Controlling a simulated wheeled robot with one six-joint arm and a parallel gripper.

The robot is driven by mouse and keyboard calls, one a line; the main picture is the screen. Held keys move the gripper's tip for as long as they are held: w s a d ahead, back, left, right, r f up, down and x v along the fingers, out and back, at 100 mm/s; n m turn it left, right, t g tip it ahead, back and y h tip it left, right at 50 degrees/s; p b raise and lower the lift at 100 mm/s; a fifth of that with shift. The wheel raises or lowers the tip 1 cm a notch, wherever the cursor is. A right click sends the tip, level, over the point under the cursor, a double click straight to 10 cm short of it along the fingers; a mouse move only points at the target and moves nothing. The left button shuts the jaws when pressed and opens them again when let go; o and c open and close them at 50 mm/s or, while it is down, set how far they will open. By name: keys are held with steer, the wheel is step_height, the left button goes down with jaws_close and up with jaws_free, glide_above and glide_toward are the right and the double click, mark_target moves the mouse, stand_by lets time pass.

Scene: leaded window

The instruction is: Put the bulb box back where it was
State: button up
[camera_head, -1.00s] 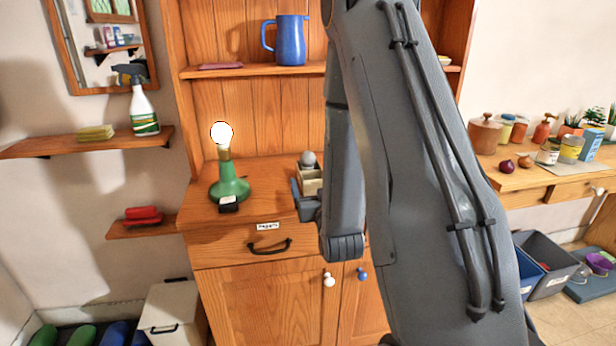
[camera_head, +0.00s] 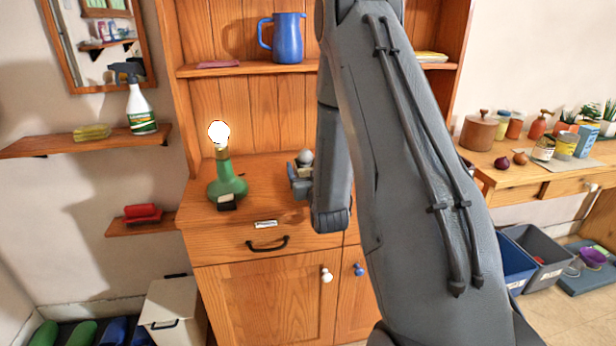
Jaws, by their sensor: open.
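The bulb box (camera_head: 304,169) is a small pale box with a grey round bulb (camera_head: 305,157) showing at its top. It is on the cabinet's wooden counter, right of the green lamp. My gripper (camera_head: 298,181) is in front of the box, and its dark jaws overlap the lower part of the box in this view. The jaws are open. I cannot tell whether they touch the box or are around it. My wrist and arm hide the counter to the right.
The green lamp (camera_head: 227,182) with a lit bulb stands to the left, with a small dark-and-white item at its foot. A blue pitcher (camera_head: 287,38) is on the shelf above. A label (camera_head: 265,223) lies by the counter's front edge. The counter between lamp and gripper is clear.

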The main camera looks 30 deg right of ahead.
steer(key=c, duration=1.2)
